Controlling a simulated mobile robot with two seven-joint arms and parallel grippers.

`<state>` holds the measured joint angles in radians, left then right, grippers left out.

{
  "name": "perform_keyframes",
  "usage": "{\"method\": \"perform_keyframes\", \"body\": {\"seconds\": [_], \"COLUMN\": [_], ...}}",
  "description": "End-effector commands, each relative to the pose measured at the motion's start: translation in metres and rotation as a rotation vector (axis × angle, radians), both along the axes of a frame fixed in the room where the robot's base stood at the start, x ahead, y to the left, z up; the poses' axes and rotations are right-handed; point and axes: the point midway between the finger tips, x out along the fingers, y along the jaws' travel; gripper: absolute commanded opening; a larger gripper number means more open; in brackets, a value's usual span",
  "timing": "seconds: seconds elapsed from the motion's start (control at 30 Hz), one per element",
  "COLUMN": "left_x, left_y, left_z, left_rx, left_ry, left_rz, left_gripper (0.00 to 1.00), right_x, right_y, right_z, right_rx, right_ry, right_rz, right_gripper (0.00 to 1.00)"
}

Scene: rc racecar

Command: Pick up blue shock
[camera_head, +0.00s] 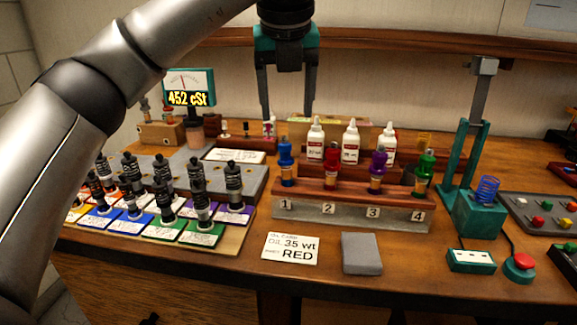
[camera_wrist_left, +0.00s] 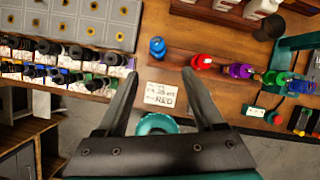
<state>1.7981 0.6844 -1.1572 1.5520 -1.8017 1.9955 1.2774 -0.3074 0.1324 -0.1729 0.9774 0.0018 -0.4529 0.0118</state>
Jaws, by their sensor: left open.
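The blue shock (camera_head: 286,160) stands upright in slot 1 of the numbered stand (camera_head: 330,212). It also shows in the left wrist view (camera_wrist_left: 157,47), beyond my fingertips. My left gripper (camera_head: 288,116) points down with its two fingers apart and empty. In the head view its fingers appear above and behind the blue shock, and they are not touching it. The left wrist view also shows the open fingers (camera_wrist_left: 160,74). A red shock (camera_head: 331,165), a purple shock (camera_head: 377,170) and a green shock (camera_head: 425,172) stand to the right in the same stand. My right gripper is not seen.
White bottles (camera_head: 350,143) stand behind the stand. Several black shocks (camera_head: 197,190) stand on coloured cards at the left. A card reading "35 wt RED" (camera_head: 290,248) and a grey block (camera_head: 361,253) lie in front. A teal press (camera_head: 470,210) stands at the right.

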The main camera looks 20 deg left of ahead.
Motion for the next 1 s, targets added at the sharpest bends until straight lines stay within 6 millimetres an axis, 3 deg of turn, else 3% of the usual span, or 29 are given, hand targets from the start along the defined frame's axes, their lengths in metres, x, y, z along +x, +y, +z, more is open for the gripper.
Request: {"method": "perform_keyframes", "body": {"seconds": [0.6, 1.0], "left_x": [0.030, 0.038], "left_y": [0.013, 0.018], "left_z": [-0.080, -0.101], "left_rx": [0.002, 0.002], "left_ry": [0.002, 0.003], "left_rz": [0.002, 0.002], "left_gripper": [0.69, 0.69], "right_x": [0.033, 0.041], "right_y": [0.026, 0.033], "right_z": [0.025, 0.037], "right_rx": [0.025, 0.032], "right_ry": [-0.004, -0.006], "right_rz": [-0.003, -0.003], "right_gripper": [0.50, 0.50]}}
